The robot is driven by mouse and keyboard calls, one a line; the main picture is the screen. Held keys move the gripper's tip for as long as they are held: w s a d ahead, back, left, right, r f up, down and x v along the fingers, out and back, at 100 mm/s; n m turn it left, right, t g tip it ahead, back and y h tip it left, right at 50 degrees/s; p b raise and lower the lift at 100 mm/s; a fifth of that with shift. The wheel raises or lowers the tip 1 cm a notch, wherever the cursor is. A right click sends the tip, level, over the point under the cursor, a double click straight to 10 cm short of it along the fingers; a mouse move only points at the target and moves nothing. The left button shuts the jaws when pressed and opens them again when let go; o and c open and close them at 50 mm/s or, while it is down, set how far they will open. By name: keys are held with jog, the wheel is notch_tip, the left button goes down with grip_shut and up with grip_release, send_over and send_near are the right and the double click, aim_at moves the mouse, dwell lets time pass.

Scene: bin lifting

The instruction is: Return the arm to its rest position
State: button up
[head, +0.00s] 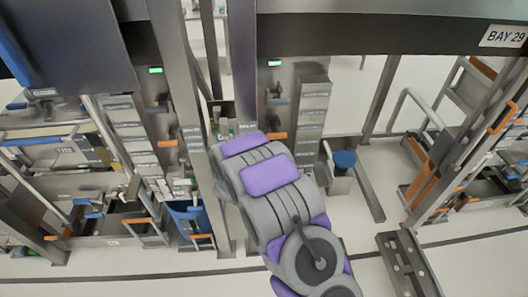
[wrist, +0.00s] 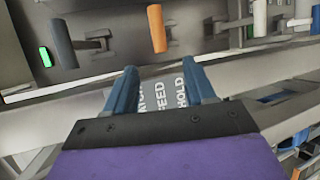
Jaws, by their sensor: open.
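My arm (head: 285,210), grey with purple panels, reaches from the bottom of the head view up toward the rack posts in the middle. In the wrist view my gripper (wrist: 160,88) shows two blue fingers held apart. Nothing is between them but a view of a grey label plate with white lettering behind. Whether the fingers touch that plate I cannot tell. In the head view the fingers are hidden behind my arm.
An orange handle (wrist: 157,28) and a dark handle (wrist: 62,43) stand out near the gripper. Metal posts (head: 181,110) flank my arm. Pale floor (head: 390,207) is open at right.

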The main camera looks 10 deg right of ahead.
dwell(0.8)
jog(key=s+a+r+m+g+y+b, duration=0.2)
jog(key=s+m+g+y+b, duration=0.15)
jog(key=s, duration=0.45)
jog(key=s+a+r+m+g+y+b, duration=0.25)
jog(key=s+y+b, duration=0.2)
jog(key=s, duration=0.35)
jog(key=s+d+m+g+b, duration=0.2)
jog(key=s+d+m+g, duration=0.1)
jog(key=s, duration=0.9)
jog(key=s+d+f+m+g+h+b, duration=0.1)
jog(key=s+d+m+g+b, duration=0.2)
jog(key=s, duration=0.8)
jog(key=s+d+f+m+g+h+b, duration=0.1)
jog(key=s+d, duration=0.4)
jog(key=s, duration=0.7)
jog(key=shift+s+d+m+g+b, duration=0.3)
jog(key=shift+d+m+g+b, duration=0.1)
jog(key=shift+m+g+b, duration=0.6)
